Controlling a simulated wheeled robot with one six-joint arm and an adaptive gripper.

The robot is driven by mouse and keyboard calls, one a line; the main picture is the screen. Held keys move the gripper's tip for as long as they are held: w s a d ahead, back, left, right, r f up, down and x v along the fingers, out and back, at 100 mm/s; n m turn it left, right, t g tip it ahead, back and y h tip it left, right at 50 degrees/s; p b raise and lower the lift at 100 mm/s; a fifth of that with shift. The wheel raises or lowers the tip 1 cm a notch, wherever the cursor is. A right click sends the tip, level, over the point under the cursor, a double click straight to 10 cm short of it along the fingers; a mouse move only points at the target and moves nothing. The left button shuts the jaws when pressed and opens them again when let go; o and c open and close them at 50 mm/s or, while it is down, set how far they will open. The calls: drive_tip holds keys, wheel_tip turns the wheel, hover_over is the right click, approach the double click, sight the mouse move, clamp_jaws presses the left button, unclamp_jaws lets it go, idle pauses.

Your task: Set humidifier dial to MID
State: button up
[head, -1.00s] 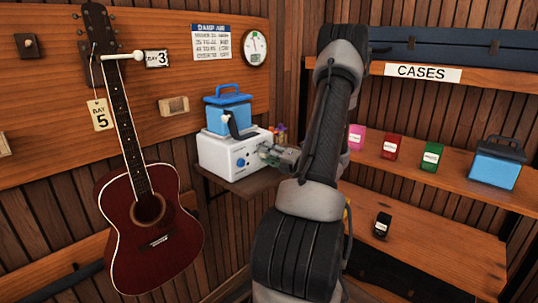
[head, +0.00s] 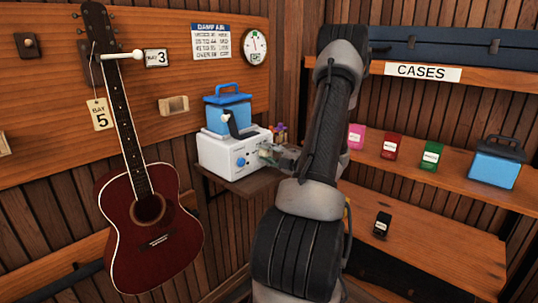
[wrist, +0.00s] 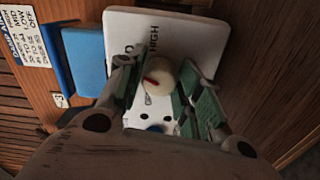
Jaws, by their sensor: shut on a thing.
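The humidifier (head: 222,155) is a white box on a small brown shelf, with a blue tank (head: 228,110) on top and a blue knob on its front. In the wrist view its white front panel (wrist: 185,38) shows a round cream dial (wrist: 161,72) with a red pointer mark. The word HIGH is printed beside the dial; another label is mostly hidden by a finger. My gripper (wrist: 158,88) is shut on the dial, its green-padded fingers on either side. In the head view my gripper (head: 272,154) is at the humidifier's right front and hides the dial. The exact setting cannot be read.
A dark red guitar (head: 150,235) hangs on the left. A DAMP AIR chart (head: 211,41) and round gauge (head: 255,47) are on the wall. Shelves on the right hold small coloured boxes (head: 391,146) and a blue case (head: 497,162).

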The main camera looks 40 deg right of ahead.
drive_tip(key=o, duration=1)
drive_tip(key=s, duration=0.8)
drive_tip(key=s+d, duration=0.1)
drive_tip(key=s, duration=0.3)
